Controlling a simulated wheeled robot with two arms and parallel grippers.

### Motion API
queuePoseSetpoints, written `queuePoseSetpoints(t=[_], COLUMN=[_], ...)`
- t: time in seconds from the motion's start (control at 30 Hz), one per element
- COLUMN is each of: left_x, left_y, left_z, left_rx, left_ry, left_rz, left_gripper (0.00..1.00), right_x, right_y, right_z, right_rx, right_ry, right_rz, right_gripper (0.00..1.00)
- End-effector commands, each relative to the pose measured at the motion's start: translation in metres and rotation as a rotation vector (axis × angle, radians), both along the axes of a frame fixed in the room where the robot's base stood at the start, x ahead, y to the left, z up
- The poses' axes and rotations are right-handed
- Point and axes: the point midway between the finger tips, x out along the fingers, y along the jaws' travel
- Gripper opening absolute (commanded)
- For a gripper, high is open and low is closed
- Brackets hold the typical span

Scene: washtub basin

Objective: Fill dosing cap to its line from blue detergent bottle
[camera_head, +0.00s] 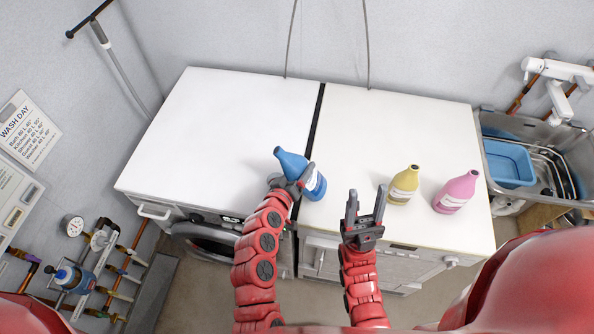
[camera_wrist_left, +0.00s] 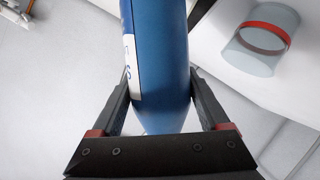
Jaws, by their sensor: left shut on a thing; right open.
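The blue detergent bottle (camera_head: 291,161) is tilted over the white appliance tops, its neck toward the upper left and its base toward the lower right. My left gripper (camera_head: 294,184) is shut on it. The left wrist view shows the fingers on both sides of the blue bottle (camera_wrist_left: 160,60), with part of its white label. The clear dosing cap with a red band (camera_wrist_left: 258,48) stands on the white top, apart from the bottle; I cannot make it out in the head view. No liquid shows in it. My right gripper (camera_head: 366,192) is open and empty, right of the bottle.
A yellow bottle (camera_head: 403,186) and a pink bottle (camera_head: 455,192) stand on the right appliance top. A sink (camera_head: 488,128) with a blue tub (camera_head: 510,163) is at the far right. The left top (camera_head: 215,130) is clear. A dark gap (camera_head: 318,112) separates the tops.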

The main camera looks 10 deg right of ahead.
Motion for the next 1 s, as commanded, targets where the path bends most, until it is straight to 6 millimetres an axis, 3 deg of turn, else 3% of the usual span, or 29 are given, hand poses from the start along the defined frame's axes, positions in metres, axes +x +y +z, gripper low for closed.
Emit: queuePoseSetpoints(t=[1.0], left_x=[-0.002], left_y=[-0.008], left_z=[-0.015], left_rx=[-0.149], left_ry=[0.045], left_rz=[0.005], left_gripper=[0.00], right_x=[0.000], right_y=[0.000], right_z=[-0.027], right_rx=[0.000], right_ry=[0.000], right_rz=[0.000], right_gripper=[0.50])
